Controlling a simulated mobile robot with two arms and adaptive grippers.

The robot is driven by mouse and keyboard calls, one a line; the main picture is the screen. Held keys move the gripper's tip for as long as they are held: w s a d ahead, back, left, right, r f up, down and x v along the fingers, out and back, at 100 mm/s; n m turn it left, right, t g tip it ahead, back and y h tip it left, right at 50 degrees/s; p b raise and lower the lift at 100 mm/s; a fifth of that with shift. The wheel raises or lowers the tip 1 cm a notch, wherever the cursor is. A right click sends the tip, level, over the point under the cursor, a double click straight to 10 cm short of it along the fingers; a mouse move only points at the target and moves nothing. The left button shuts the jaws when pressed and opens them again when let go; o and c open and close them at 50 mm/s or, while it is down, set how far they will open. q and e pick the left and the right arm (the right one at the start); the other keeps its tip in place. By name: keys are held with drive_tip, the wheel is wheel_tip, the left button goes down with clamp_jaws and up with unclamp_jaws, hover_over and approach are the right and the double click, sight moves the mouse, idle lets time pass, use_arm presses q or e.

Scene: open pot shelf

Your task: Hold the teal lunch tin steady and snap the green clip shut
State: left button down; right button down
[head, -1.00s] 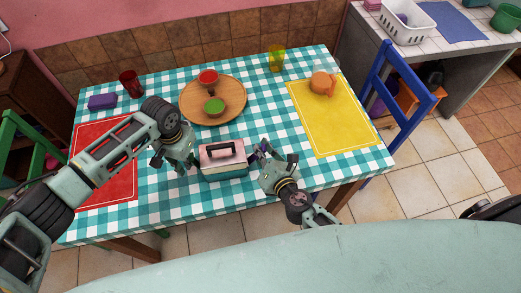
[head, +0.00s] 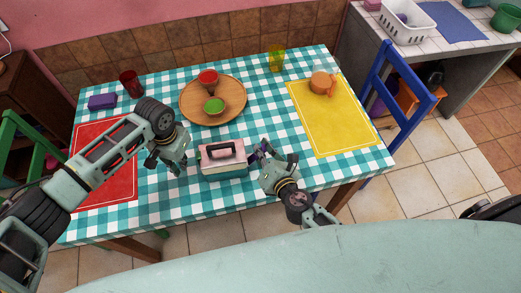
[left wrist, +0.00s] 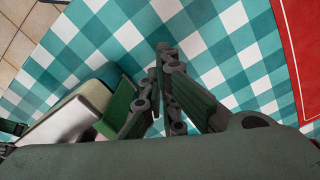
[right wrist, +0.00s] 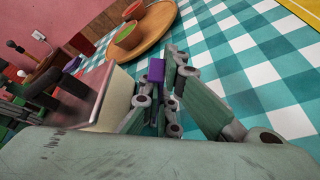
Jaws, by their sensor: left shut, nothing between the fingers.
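The lunch tin (head: 226,171) stands upright on the checked cloth, with a teal body, a pale pinkish lid and a dark handle. In the left wrist view, the green clip (left wrist: 118,106) sticks out at an angle from the tin's side. My left gripper (head: 169,170) is shut and empty, just left of the tin and apart from it; its fingers (left wrist: 166,50) point past the clip. My right gripper (head: 262,152) is close against the tin's right side, by a purple clip (right wrist: 156,70). Its fingers (right wrist: 178,60) look close together, but whether they touch is unclear.
A round wooden board (head: 236,94) with a red bowl (head: 208,79) and a green bowl (head: 213,106) lies behind the tin. A red mat (head: 118,185) is left, a yellow mat (head: 340,125) right. The cloth in front of the tin is clear.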

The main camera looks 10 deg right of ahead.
use_arm(q)
drive_tip(key=shift+a, duration=0.75)
wheel_tip(320, 180, up, 9)
idle(0.3)
use_arm(e)
drive_tip(key=c, duration=2.5)
unclamp_jaws()
drive_tip(key=o, duration=0.6)
drive_tip(key=shift+o, duration=0.3)
drive_tip(key=o, duration=0.8)
drive_tip(key=shift+c, duration=0.2)
drive_tip(key=shift+s, duration=0.1)
